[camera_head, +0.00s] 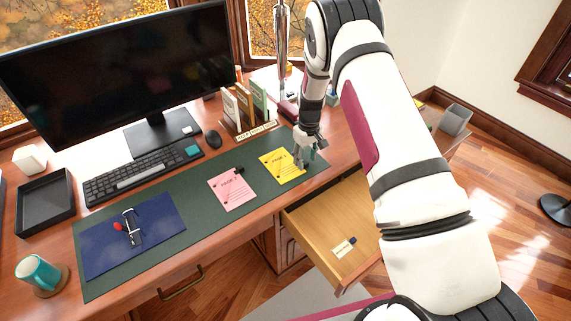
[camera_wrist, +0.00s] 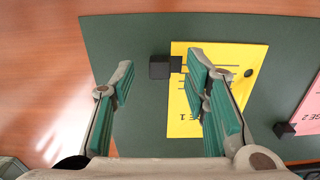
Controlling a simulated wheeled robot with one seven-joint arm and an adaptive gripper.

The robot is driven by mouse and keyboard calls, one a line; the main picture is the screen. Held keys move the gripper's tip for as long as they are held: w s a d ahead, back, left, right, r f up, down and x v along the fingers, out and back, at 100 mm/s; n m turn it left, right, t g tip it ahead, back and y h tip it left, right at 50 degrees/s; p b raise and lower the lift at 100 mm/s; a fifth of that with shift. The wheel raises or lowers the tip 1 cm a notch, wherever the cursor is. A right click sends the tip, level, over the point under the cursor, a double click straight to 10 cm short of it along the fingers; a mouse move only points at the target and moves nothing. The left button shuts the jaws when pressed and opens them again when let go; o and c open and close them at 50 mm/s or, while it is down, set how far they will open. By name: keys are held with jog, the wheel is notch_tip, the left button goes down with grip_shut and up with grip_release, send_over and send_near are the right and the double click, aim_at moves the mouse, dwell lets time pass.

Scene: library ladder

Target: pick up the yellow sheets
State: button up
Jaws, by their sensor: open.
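The yellow sheets (camera_head: 281,167) lie flat on the dark green desk mat, right of the pink sheet. In the wrist view the yellow sheets (camera_wrist: 188,117) show with a black clip (camera_wrist: 160,67) on their edge and printed text. My gripper (camera_head: 308,150) hangs over the right edge of the yellow sheets. In the wrist view my gripper (camera_wrist: 160,75) is open and empty, with the clip between and beyond its fingertips. One finger overlaps the yellow sheets in the picture and hides part of them. The height of the fingertips above the mat is unclear.
A pink sheet (camera_head: 232,191) with a black clip lies left on the green mat (camera_head: 170,253). Small upright books (camera_head: 245,105) stand behind. An open drawer (camera_head: 325,226) juts out below the desk front.

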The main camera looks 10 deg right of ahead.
jog(key=shift+f, duration=0.6)
grip_shut()
